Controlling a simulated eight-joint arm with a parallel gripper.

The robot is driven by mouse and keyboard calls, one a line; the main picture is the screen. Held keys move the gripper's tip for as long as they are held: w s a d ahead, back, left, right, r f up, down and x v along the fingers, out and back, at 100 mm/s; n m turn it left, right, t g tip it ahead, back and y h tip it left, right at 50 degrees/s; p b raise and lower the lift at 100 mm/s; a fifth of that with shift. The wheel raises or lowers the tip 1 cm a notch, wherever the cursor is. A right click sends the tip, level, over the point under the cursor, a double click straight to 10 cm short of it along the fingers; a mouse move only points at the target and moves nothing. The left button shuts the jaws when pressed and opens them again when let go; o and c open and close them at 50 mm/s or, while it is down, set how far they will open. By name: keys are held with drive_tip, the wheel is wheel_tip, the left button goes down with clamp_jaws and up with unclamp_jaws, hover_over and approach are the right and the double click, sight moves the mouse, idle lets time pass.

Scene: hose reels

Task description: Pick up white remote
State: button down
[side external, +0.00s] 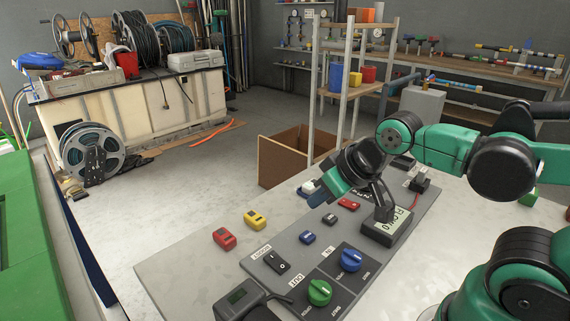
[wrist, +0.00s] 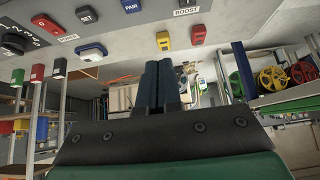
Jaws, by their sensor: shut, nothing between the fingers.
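A small white thing with a blue part (side external: 308,187) lies at the far edge of the panel in the side view, just beyond my gripper. It may be the white remote; I cannot tell for sure. In the wrist view it shows as a white and blue block (wrist: 90,50), left of my fingers. My gripper (side external: 318,198) is tilted over the panel's far edge and hides part of that area. In the wrist view the two dark fingers (wrist: 166,64) are together and hold nothing.
A yellow block (side external: 254,220) and a red block (side external: 224,238) lie on the table, nearer the camera. The grey panel (side external: 325,255) carries a blue knob (side external: 351,259), a green knob (side external: 319,292) and a display box (side external: 388,227). A wooden box (side external: 285,160) stands beyond the table.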

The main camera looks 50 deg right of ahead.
drive_tip(key=shift+c, duration=1.8)
unclamp_jaws()
